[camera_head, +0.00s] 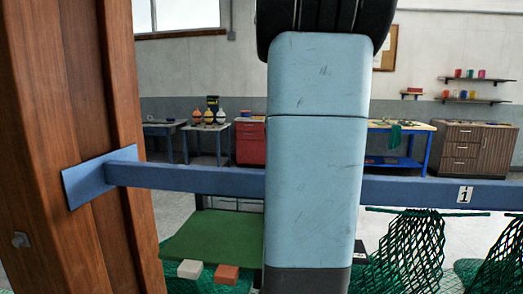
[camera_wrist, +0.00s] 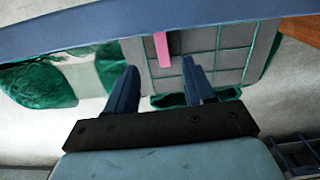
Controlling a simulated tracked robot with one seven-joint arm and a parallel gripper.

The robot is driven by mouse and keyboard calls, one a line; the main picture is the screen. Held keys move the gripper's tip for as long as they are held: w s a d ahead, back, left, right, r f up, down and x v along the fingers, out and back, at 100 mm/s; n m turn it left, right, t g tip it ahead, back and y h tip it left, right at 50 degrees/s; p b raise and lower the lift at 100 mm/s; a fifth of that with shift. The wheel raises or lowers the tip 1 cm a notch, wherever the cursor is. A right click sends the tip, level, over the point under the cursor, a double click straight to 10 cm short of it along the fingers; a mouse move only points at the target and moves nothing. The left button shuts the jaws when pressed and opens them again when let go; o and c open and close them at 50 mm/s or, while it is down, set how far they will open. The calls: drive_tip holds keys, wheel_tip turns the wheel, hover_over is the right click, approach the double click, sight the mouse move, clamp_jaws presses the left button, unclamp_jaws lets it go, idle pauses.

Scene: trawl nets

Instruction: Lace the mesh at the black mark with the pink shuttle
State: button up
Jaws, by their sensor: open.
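In the wrist view the pink shuttle (camera_wrist: 162,49) shows as a narrow upright strip beyond my gripper (camera_wrist: 158,68). My gripper is open, with a blue finger on either side and nothing touching between them. The shuttle appears between the fingertips, but I cannot tell how far beyond them it is. A small dark patch (camera_wrist: 175,42) lies just right of the shuttle; I cannot tell whether it is the black mark. Green mesh (camera_wrist: 230,62) forms a square grid over a grey surface behind. In the head view my arm hides the gripper and the shuttle.
A blue beam (camera_head: 410,191) with a label "1" (camera_head: 465,195) runs across from a wooden post (camera_head: 75,130). Dark green nets (camera_head: 412,250) hang at the right. A green board (camera_head: 212,238) has a white block (camera_head: 190,269) and an orange block (camera_head: 226,274) near its front.

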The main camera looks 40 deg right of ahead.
wheel_tip(320, 180, down, 14)
drive_tip(key=shift+w+d+r, duration=0.15)
idle(0.6)
clamp_jaws()
idle(0.4)
